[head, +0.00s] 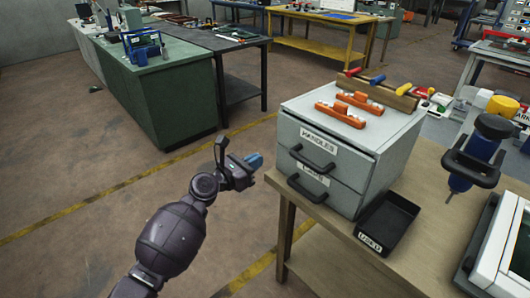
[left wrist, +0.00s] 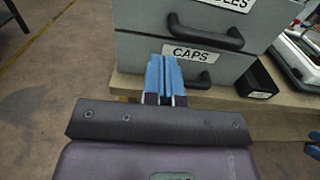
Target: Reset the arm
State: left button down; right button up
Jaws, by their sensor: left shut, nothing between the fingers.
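My left gripper (head: 256,161) hangs in the air off the left edge of the wooden table, in front of a grey two-drawer cabinet (head: 385,160). Its blue fingers are shut together and empty, as the left wrist view (left wrist: 165,72) also shows. In that view the fingertips point at the cabinet's CAPS drawer (left wrist: 135,55), just left of its black handle; I cannot tell whether they touch it.
Two orange handles (head: 341,114) and a wooden rack with coloured handles (head: 380,91) lie on the cabinet. A black USED tray (head: 390,222) and a blue tool in a black holder (head: 478,155) are on the table (head: 425,240).

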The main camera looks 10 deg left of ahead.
pick_arm(q)
jog(key=shift+s+a, duration=0.1)
jog(key=s+a+f+m+y, duration=0.3)
jog(key=s+f+m, duration=0.3)
jog(key=s+m, duration=0.3)
jog(key=s+a+f+m+g+y, duration=0.1)
jog(key=s+a+f+m+y, duration=0.3)
jog(key=s+m, duration=0.6)
jog(key=s+a+f+m+g+y, duration=0.1)
jog(key=s+a+f+m+y, duration=0.3)
jog(key=s, duration=0.9)
notch_tip(320, 180, down, 6)
jog(key=a+m, duration=0.3)
jog(key=m, duration=0.3)
jog(key=shift+s+r, duration=0.15)
jog(key=shift+s, duration=0.25)
